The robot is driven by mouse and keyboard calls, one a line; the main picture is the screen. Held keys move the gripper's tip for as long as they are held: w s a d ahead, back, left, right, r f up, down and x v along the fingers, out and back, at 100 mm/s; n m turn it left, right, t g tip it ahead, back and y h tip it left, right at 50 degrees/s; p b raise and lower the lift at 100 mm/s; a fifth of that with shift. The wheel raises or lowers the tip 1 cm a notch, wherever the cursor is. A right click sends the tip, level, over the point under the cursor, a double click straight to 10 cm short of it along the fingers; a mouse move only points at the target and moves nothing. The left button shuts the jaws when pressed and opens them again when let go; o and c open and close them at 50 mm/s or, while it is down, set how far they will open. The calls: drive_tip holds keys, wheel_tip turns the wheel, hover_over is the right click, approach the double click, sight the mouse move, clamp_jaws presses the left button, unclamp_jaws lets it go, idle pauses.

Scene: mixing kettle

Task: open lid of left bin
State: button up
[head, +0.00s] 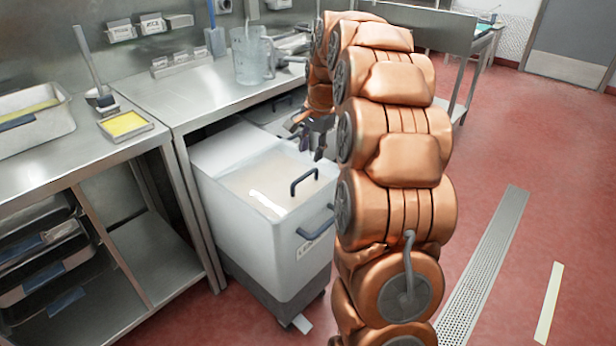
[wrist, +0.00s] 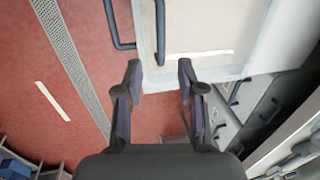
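The left bin (head: 300,268) is a white wheeled container under the steel counter, with its front end sticking out. Its pale lid (head: 245,185) lies shut on top. A dark bar handle (head: 304,181) stands on the lid; it also shows in the wrist view (wrist: 160,32). A second dark handle (head: 316,224) is on the bin's front wall, and shows in the wrist view (wrist: 117,28). My gripper (head: 318,150) is above the lid near its handle. In the wrist view the fingers (wrist: 160,68) are apart, with nothing between them; the lid handle lies just beyond the tips.
A second bin (head: 275,108) stands farther back under the counter, partly hidden. The steel counter (head: 205,95) overhangs the left bin's rear and holds a clear jug (head: 251,58). Red floor (head: 500,160) with a drain grate (head: 490,260) is open at right.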

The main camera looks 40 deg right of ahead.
sight(308, 173)
drive_tip(key=f, duration=0.2)
drive_tip(key=w+f, duration=0.1)
drive_tip(key=f, duration=0.5)
drive_tip(key=shift+w+d, duration=0.15)
drive_tip(key=shift+w, duration=0.25)
clamp_jaws()
idle(0.4)
